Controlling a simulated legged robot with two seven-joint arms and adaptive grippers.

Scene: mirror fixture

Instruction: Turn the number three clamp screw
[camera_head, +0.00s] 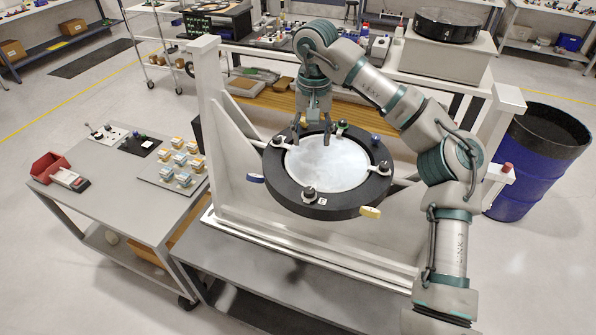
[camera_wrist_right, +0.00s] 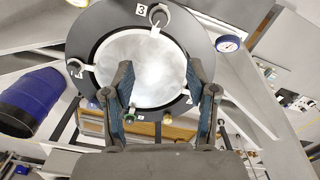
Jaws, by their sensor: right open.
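The mirror fixture is a black ring (camera_head: 350,208) around a pale round mirror (camera_head: 327,165), held in a white frame. Several small clamps sit around the ring. The number three clamp screw (camera_wrist_right: 159,15) is at the top of the ring in the wrist view, beside a white label "3" (camera_wrist_right: 140,10). In the head view it appears to be the clamp (camera_head: 309,193) on the near side. My right gripper (camera_head: 312,137) is open and empty over the far edge of the ring, away from that clamp. Its fingers (camera_wrist_right: 160,70) overlap the mirror in the wrist view. My left gripper is not seen.
A blue barrel (camera_head: 535,165) stands at right. White posts flank the ring. Yellow (camera_head: 370,212) and blue (camera_head: 255,178) tabs stick out from the ring.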

